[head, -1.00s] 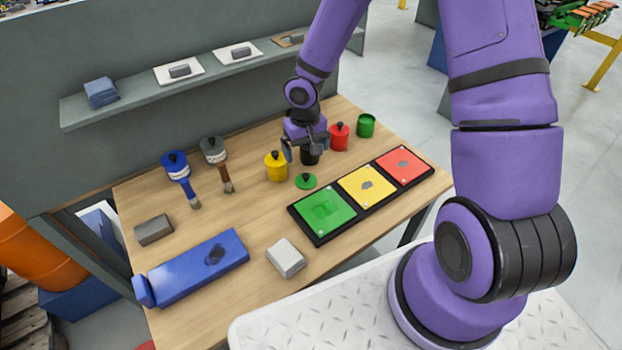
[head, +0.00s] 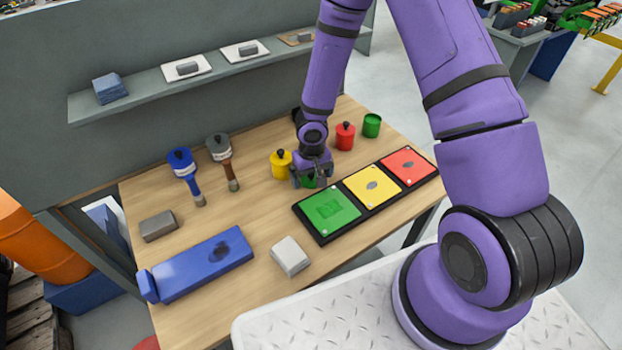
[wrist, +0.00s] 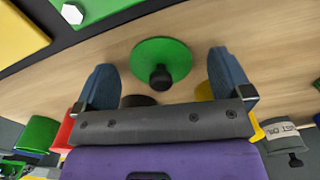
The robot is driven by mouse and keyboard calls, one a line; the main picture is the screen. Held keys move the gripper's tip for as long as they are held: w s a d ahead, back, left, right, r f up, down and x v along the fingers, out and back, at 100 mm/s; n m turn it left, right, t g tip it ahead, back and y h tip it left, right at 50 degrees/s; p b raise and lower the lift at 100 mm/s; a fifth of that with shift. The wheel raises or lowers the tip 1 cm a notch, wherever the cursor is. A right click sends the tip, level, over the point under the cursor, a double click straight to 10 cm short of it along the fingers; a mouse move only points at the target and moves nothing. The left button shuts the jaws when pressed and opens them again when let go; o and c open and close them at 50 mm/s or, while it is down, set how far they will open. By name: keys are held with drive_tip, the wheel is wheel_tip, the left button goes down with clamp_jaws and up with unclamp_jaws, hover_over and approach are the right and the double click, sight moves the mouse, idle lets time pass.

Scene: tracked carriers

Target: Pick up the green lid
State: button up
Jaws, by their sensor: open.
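The green lid (wrist: 150,55) is a flat round disc with a black knob, lying on the wooden table (wrist: 215,25). In the wrist view it sits between and just ahead of my two open fingers, with no finger visibly touching it. In the head view the lid (head: 308,182) is mostly hidden under my gripper (head: 308,180). My gripper in the wrist view (wrist: 163,85) is open and empty, with the knob roughly midway between the fingertips.
A yellow pot (head: 281,163) stands close on the left of my gripper. A red pot (head: 344,137) and a green pot (head: 371,125) stand behind right. A black tray with green, yellow and red panels (head: 330,210) lies in front right.

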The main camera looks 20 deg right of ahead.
drive_tip(key=c, duration=1)
